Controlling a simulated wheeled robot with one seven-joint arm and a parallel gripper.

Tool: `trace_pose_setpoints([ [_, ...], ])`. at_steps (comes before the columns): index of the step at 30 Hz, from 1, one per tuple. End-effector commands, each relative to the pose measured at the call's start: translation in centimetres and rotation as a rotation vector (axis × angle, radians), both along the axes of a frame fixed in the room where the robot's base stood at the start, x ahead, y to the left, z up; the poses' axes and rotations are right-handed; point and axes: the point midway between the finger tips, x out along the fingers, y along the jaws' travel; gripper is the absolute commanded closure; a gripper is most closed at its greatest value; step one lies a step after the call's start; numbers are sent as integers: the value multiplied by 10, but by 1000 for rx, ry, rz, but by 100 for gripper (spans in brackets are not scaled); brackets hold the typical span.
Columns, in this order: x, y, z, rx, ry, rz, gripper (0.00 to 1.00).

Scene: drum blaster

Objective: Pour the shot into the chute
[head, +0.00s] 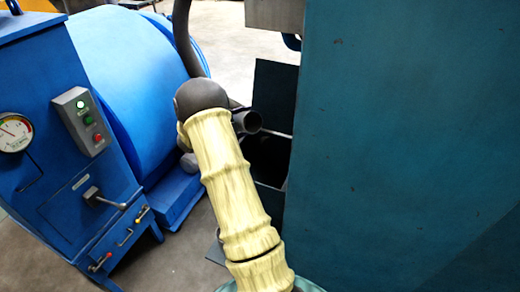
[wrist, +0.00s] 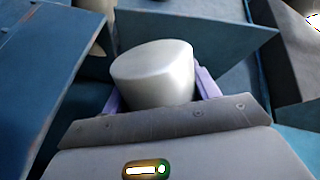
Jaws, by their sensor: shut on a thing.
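A smooth silver metal container (wrist: 153,78) is between the purple fingers of my gripper (wrist: 158,92) in the wrist view. The fingers are shut on its two sides. Its mouth and any shot inside are not visible, and I cannot tell how far it is tilted. Dark teal sheet-metal panels (wrist: 215,38), which look like chute walls, lie just beyond the container. In the head view, an open dark teal chute (head: 275,95) stands beside the large teal cabinet. My gripper and the container are hidden there behind my cream-sleeved arm.
The large teal cabinet (head: 410,130) fills the right of the head view, close to my arm. A blue drum (head: 130,70) and a blue control box (head: 60,150) with a gauge, buttons and levers stand at left. Bare concrete floor (head: 235,40) shows behind.

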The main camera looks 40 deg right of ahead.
Motion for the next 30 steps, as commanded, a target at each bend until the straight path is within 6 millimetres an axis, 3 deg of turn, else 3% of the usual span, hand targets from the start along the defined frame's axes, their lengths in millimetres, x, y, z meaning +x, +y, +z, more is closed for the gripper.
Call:
trace_pose_setpoints([
  [5, 0, 0, -10, 12, 150, 2, 67],
  [11, -1, 1, -2, 24, 314, 4, 67],
  [16, 0, 0, -16, 37, 454, 4, 67],
  [23, 11, -1, -8, 48, 604, 6, 67],
  [30, 20, -2, -19, 61, 770, 6, 67],
])
